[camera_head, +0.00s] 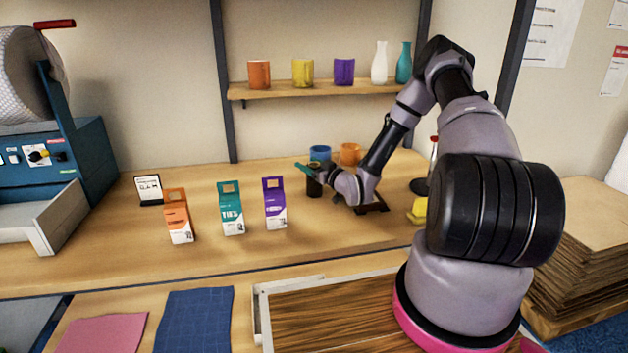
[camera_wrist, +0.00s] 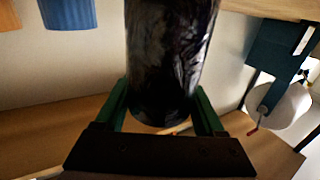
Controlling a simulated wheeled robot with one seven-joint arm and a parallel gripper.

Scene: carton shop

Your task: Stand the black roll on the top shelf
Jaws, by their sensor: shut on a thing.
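The black roll (camera_head: 314,188) is upright at the back of the wooden table. My gripper (camera_head: 312,168) is shut on it near its upper end. In the wrist view the dark, glossy roll (camera_wrist: 168,60) sits between the green fingers of my gripper (camera_wrist: 161,108). I cannot tell whether its base touches the table. The wooden shelf (camera_head: 310,88) is on the wall above and behind the roll. It bears an orange cup (camera_head: 259,74), a yellow cup (camera_head: 303,72), a purple cup (camera_head: 344,71), a white vase (camera_head: 379,63) and a teal vase (camera_head: 404,63).
A blue cup (camera_head: 320,153) and an orange cup (camera_head: 350,154) stand close behind the roll. Orange, teal (camera_head: 231,210) and purple (camera_head: 274,205) cartons stand to the left. A yellow item (camera_head: 418,211) lies to the right.

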